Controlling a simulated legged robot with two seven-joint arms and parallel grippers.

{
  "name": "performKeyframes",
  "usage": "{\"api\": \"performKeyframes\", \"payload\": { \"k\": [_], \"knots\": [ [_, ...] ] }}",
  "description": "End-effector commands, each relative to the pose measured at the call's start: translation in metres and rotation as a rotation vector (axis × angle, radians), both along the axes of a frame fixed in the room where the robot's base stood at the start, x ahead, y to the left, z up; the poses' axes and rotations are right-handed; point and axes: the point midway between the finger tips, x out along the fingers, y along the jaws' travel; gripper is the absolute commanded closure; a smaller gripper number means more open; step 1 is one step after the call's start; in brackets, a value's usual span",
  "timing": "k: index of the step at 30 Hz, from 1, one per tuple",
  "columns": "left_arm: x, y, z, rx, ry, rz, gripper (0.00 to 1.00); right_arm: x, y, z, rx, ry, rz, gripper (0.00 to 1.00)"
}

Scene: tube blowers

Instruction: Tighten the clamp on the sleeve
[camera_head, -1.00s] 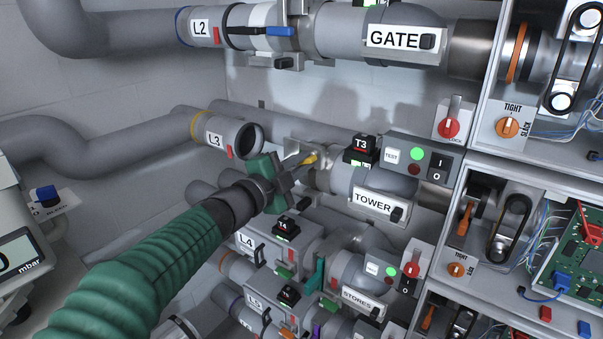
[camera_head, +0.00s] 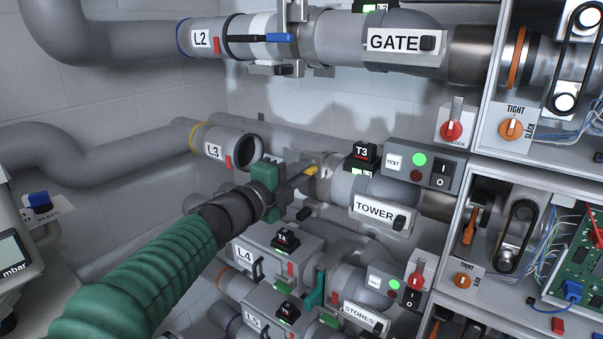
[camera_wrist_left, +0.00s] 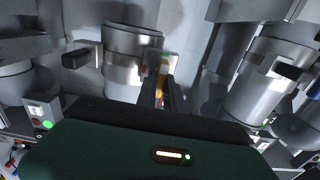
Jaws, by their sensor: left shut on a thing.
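My left gripper (camera_head: 305,176) comes in on the green arm to the middle of the head view. It is shut on a small yellow-tipped lever (camera_head: 311,170). The yellow piece also shows between the dark fingers in the left wrist view (camera_wrist_left: 161,82). The lever sits by the metal clamp bracket (camera_head: 322,160) at the left end of the grey TOWER pipe (camera_head: 345,183). The L3 pipe (camera_head: 232,139), with a dark open end, lies left of it. My gripper hides part of the space between the two pipes, so the sleeve is hard to make out. My right gripper is not in view.
Above runs the L2 pipe (camera_head: 203,36) with a blue lever (camera_head: 265,38) and the GATE label (camera_head: 393,42). Below are the L4 (camera_head: 245,254) and STORES (camera_head: 355,314) lines. A TEST switch box (camera_head: 425,167) and open cabinets stand to the right.

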Motion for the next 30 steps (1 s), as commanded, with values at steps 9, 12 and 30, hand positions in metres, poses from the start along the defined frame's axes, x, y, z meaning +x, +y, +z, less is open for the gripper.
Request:
{"api": "performKeyframes", "payload": {
  "k": [9,12,30],
  "knots": [
    [0.000,-0.002,-0.009,0.008,0.011,-0.004,0.72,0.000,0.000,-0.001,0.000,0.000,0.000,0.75],
    [0.000,-0.002,-0.007,0.006,0.010,-0.003,0.66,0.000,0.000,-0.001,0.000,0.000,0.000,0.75],
    [-0.070,0.051,-0.005,0.002,0.003,0.001,0.66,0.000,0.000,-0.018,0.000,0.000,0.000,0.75]
  ]
}}
